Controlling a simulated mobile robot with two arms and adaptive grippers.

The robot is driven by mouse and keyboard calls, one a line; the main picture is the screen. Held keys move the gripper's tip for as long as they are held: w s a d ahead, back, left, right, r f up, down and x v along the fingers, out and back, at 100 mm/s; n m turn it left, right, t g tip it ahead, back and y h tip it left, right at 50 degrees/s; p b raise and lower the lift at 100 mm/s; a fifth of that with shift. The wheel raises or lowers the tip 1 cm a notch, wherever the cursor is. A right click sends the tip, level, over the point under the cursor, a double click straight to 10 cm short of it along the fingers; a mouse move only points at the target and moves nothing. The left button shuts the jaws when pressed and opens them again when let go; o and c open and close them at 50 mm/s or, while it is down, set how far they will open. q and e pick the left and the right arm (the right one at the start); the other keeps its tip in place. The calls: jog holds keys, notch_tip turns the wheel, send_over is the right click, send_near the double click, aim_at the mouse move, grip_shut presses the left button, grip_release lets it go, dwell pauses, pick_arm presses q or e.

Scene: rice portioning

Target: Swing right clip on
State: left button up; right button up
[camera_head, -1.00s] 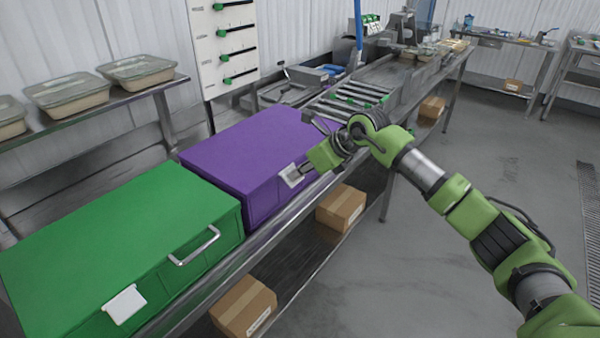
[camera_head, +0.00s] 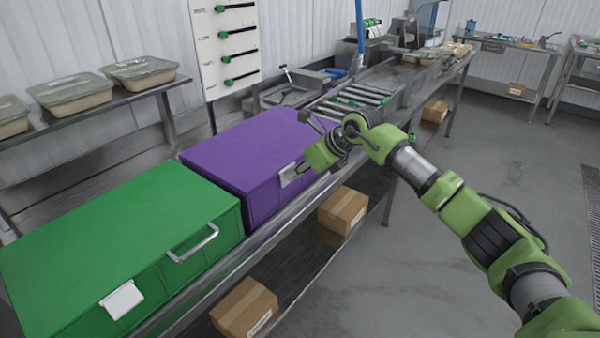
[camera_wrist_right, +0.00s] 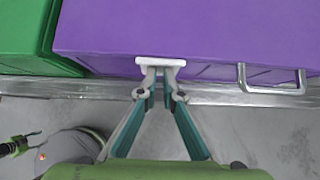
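A purple box (camera_head: 248,150) stands on the metal table, next to a green box (camera_head: 120,240). A white clip (camera_head: 289,175) is on its front, near the lid edge; it also shows in the right wrist view (camera_wrist_right: 161,62). My right gripper (camera_head: 299,170) is at this clip. In the right wrist view its fingertips (camera_wrist_right: 161,73) are close together and meet the clip's lower edge. They look shut, with no clear grip on the clip. The clip's exact tilt cannot be told. My left gripper is out of view.
The green box has a white clip (camera_head: 122,300) and a metal handle (camera_head: 195,243) in front. The purple box's handle (camera_wrist_right: 272,88) is right of my fingers in the wrist view. Cardboard boxes (camera_head: 343,210) sit on the lower shelf. The floor at right is clear.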

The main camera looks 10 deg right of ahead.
jog(key=o, duration=1)
jog(key=shift+w+a+r, duration=0.15)
jog(key=shift+w+a, duration=0.15)
jog(key=shift+a, duration=0.1)
jog(key=shift+o, duration=0.2)
jog(key=shift+w+r+p, duration=0.1)
jog(key=shift+r+p, duration=0.2)
jog(key=shift+r, duration=0.05)
jog(key=p+v, duration=0.2)
jog(key=v, duration=0.3)
jog(key=shift+s+d+r, duration=0.1)
jog(key=shift+s+d, duration=0.15)
jog(key=shift+s, duration=0.15)
